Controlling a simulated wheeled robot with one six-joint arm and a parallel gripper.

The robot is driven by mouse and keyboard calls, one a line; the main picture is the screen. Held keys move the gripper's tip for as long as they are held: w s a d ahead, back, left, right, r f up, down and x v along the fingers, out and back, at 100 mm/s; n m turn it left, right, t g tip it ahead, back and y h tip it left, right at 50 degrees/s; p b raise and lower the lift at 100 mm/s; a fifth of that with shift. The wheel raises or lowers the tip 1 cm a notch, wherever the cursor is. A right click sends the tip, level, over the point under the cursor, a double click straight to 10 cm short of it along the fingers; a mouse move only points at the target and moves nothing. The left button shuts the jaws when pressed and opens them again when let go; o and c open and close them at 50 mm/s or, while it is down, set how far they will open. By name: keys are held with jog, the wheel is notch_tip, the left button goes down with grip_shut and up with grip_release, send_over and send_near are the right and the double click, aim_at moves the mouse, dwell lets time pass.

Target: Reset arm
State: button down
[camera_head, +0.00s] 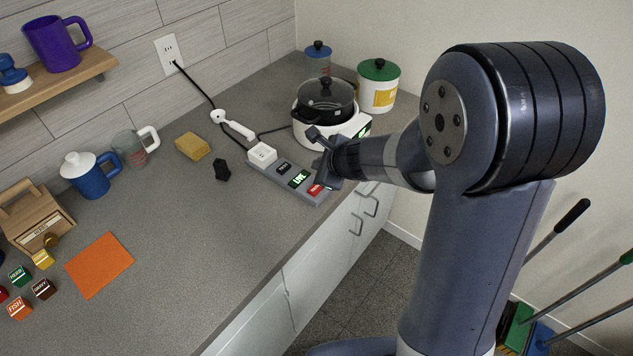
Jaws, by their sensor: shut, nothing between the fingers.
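My arm rises at the right of the view and reaches left over the counter edge. My gripper (322,160) is shut and empty. It appears in front of the coil stove (310,131) and close to the right end of the grey power strip (270,172). I cannot tell whether it touches the strip. A black pot with a glass lid (326,97) stands on the stove. A white plug (262,154) sits on the strip's left end, and a green lit label and a red switch (317,189) show on it.
A green-lidded canister (378,86) and a blue-lidded jar (318,58) stand behind. A black block (222,170), yellow sponge (193,146), blue mug (86,174) and orange mat (99,265) lie left. The front counter (210,260) is clear. Brooms (520,315) stand at right.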

jog(key=shift+f, duration=0.15)
jog(key=shift+f+b, duration=0.95)
jog(key=shift+b, duration=0.05)
jog(key=shift+p, duration=0.55)
notch_tip(320, 180, up, 6)
jog(key=p, duration=0.5)
